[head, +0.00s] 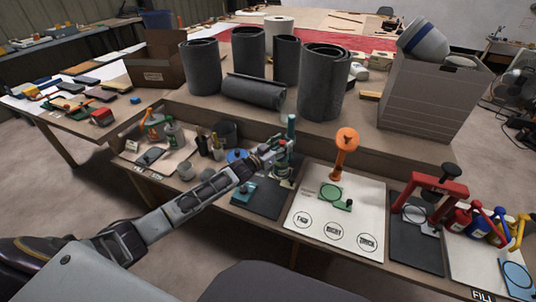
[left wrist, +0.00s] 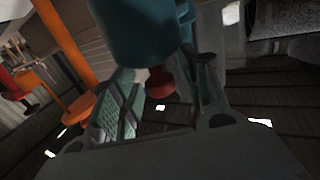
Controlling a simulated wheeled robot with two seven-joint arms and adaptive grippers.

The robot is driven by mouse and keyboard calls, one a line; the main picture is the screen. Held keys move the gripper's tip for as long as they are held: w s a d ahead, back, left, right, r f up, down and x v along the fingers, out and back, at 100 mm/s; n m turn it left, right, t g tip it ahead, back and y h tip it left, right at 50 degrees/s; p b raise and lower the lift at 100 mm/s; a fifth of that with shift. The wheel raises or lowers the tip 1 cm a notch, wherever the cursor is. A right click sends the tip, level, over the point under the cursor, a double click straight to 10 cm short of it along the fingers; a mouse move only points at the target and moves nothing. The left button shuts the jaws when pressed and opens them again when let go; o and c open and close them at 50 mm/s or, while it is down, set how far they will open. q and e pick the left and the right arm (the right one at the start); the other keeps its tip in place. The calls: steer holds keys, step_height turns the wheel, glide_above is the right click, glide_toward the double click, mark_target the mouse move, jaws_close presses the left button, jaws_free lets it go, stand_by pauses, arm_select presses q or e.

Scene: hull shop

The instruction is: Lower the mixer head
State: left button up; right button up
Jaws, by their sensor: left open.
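The teal mixer (head: 291,130) stands at the back of a dark mat on the lower bench, its upper part rising upright behind my left gripper. My left gripper (head: 270,155) reaches it from the left and hides part of its middle. In the left wrist view the teal mixer body (left wrist: 145,32) fills the top centre, close to the camera. A red knob (left wrist: 160,82) under it sits between the two open fingers of my left gripper (left wrist: 165,95). I cannot tell whether either finger touches the knob. My right gripper is not in view.
An orange stand (head: 346,142) rises from a white board to the right; its post (left wrist: 68,42) is close in the wrist view. A red press (head: 440,187) and coloured bottles are farther right. Dark rolls (head: 325,85) stand on the raised shelf behind. Jars and bottles crowd the left.

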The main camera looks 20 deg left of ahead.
arm_select(q)
steer(key=v, duration=1.1)
steer(key=shift+s, duration=0.3)
stand_by(0.3)
steer(key=shift+a+f, duration=0.1)
steer(key=shift+a, duration=0.05)
steer(key=shift+f, duration=0.1)
stand_by(0.5)
